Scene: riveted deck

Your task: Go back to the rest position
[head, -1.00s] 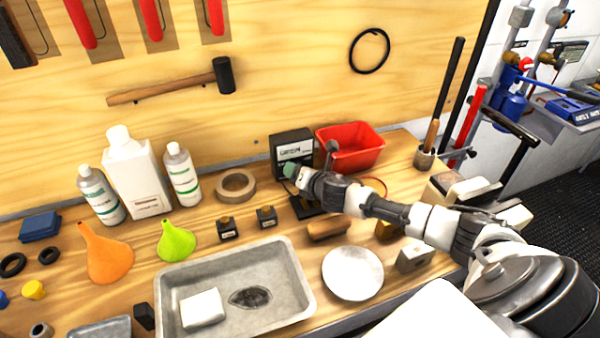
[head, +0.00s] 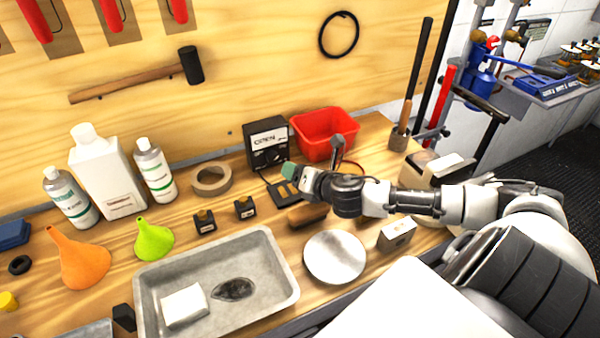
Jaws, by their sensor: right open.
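My right gripper (head: 294,174) is at the end of the arm coming in from the right. It hovers over the wooden bench, in front of a black meter box (head: 267,143) and to the left of a red bin (head: 324,134). Its jaws are open, with a green pad showing at the tip, and I see nothing held between them. A wooden-handled brush or block (head: 306,215) lies just below it. My left gripper is not in the picture.
A metal tray (head: 277,300) with a white block stands at the front. A round pale dish (head: 335,257) is to its right. Funnels, bottles and a tape roll (head: 211,179) stand at the left and back.

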